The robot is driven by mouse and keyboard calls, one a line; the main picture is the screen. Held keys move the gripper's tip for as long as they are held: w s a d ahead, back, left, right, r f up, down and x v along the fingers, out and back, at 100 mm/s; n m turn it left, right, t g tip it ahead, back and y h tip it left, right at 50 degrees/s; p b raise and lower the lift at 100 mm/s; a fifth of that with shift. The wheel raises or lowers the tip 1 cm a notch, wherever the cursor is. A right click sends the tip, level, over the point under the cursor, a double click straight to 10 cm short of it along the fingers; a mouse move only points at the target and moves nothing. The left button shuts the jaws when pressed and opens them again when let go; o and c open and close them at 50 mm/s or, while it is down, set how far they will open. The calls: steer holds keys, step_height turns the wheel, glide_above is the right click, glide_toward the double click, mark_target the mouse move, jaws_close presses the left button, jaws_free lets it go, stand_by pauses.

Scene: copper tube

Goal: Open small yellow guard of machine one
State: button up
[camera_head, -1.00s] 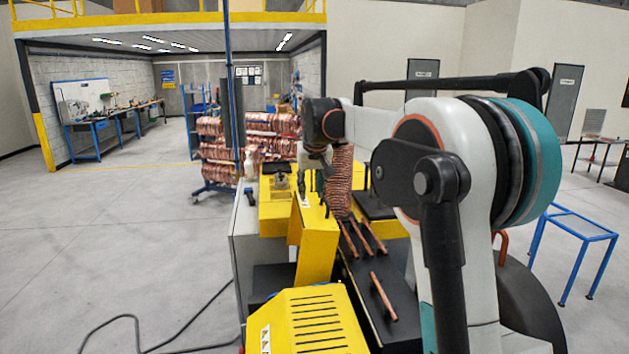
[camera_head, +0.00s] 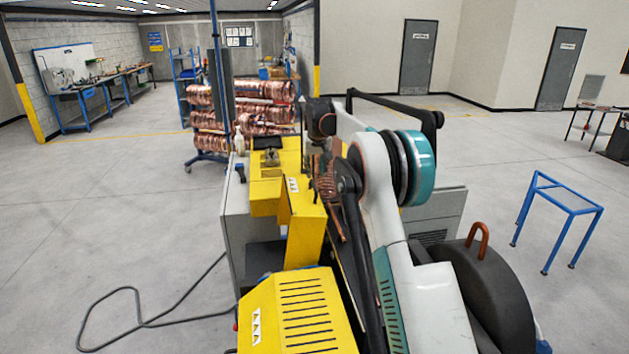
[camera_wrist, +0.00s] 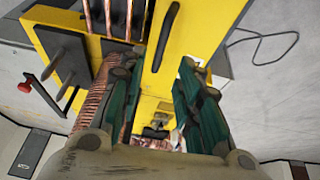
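The small yellow guard (camera_head: 304,236) stands upright at the middle of the yellow machine in the head view, and looks closed. In the wrist view the yellow guard (camera_wrist: 196,30) fills the top middle, with a black bar handle (camera_wrist: 167,38) on its face. My gripper (camera_wrist: 158,70) is open, its two green-sided fingers spread apart with yellow surface showing between them. Nothing is held. The fingertips are short of the handle in the picture; I cannot tell whether they touch the guard. In the head view my arm hides the gripper.
A larger slotted yellow cover (camera_head: 298,312) stands at the front. A blue-framed table (camera_head: 560,195) stands right; a cable (camera_head: 145,322) lies on the open floor left.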

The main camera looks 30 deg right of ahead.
mark_target(314, 185)
steer(key=p+x, duration=0.1)
steer(key=x, duration=0.6)
steer(key=shift+f, duration=0.4)
jaws_close()
